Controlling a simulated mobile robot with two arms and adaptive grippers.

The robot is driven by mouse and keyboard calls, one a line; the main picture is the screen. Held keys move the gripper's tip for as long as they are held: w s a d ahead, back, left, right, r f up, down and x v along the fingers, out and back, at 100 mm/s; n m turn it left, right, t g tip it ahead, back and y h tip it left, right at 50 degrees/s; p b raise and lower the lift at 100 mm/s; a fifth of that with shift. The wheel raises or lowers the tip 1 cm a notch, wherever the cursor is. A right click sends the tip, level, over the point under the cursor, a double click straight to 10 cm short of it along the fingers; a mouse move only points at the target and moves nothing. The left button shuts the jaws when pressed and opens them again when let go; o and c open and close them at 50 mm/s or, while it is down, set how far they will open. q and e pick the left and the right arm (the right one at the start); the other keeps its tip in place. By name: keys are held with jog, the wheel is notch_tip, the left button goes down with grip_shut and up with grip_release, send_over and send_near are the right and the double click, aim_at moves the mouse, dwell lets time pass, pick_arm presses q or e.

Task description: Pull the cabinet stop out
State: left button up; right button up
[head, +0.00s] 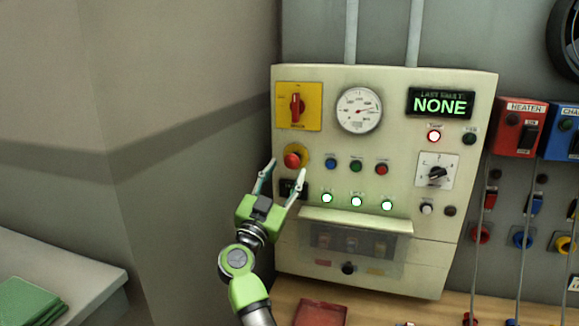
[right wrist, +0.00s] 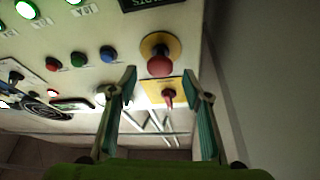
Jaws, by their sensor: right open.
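The cabinet stop is a red mushroom button on a round yellow collar, at the left of the cream cabinet (head: 390,110) in the head view. The stop (head: 292,160) is also in the upper middle of the right wrist view (right wrist: 159,64). My right gripper (head: 286,168) is open and empty, its fingers pointing at the panel around the stop's place in the picture. In the right wrist view the stop shows between and just beyond the fingertips (right wrist: 161,75). No contact is visible. My left gripper is not in view.
A red rotary switch on a yellow plate (head: 299,106) sits above the stop. Small coloured buttons (head: 356,166) and lit lamps (head: 357,202) lie to its right. A hooded ledge (head: 355,220) juts out lower down. A red flat object (head: 320,313) lies on the wooden bench.

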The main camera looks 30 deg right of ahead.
jog(key=v, duration=0.3)
jog(key=shift+s+a+f, duration=0.1)
jog(key=shift+s+a, duration=0.05)
jog(key=shift+a, duration=0.15)
dwell(0.3)
